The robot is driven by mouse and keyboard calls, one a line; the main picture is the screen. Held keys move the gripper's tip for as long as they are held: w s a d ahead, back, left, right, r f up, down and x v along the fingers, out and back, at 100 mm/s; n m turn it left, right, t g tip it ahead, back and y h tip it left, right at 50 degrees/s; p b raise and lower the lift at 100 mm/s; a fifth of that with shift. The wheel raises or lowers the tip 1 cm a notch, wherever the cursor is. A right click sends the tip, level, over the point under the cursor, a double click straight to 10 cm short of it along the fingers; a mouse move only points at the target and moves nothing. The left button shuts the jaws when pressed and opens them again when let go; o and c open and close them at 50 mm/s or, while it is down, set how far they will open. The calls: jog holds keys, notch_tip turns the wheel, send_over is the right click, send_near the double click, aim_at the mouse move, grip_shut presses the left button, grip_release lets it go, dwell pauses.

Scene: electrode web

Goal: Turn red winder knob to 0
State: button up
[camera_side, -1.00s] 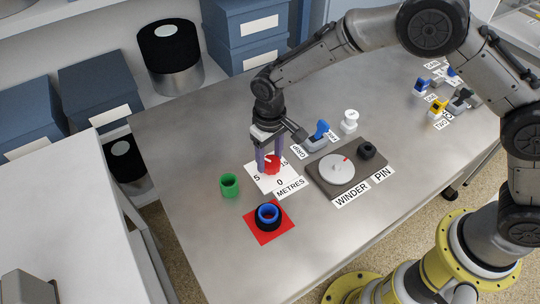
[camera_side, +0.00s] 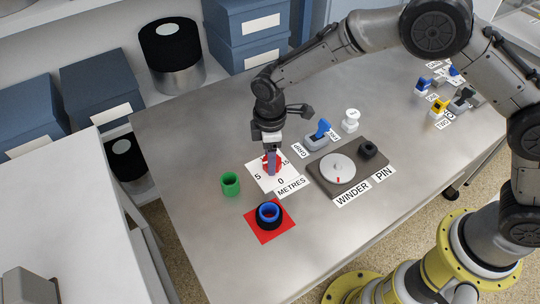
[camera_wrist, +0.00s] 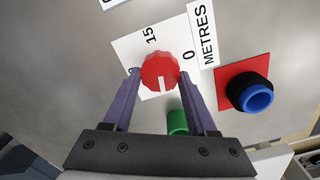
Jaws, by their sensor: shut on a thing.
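The red winder knob (camera_side: 266,160) stands on a white dial card (camera_side: 258,183) marked METRES, largely hidden by my gripper in the side view. In the wrist view the red knob (camera_wrist: 160,68) sits between both fingers of my gripper (camera_wrist: 162,75), which is shut on it. The knob's white pointer line points down in the wrist picture, away from the 15 at the top and not at the 0 (camera_wrist: 188,55) on the right. My gripper (camera_side: 271,172) points straight down in the side view. The winder disc (camera_side: 336,166) has its red mark at its near edge.
A green cup (camera_side: 230,184) stands left of the card. A black and blue ring (camera_side: 268,214) sits on a red square (camera_side: 283,224). The winder base (camera_side: 320,179) carries a dark pin (camera_side: 367,149). A blue-handled clamp (camera_side: 319,133) and white post (camera_side: 350,121) stand behind.

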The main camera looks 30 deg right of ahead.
jog(key=n, duration=0.4)
jog(key=shift+s+r+n, duration=0.1)
jog(key=shift+n, duration=0.2)
jog(key=n, duration=0.5)
jog(key=shift+s+n, duration=0.1)
jog(key=shift+n, duration=0.2)
jog(key=n, duration=0.9)
jog(key=shift+d, duration=0.15)
jog(key=shift+n, duration=0.5)
jog(key=o, duration=1.4)
jog(key=shift+s, duration=0.1)
jog(key=shift+c, duration=0.2)
notch_tip(320, 180, up, 14)
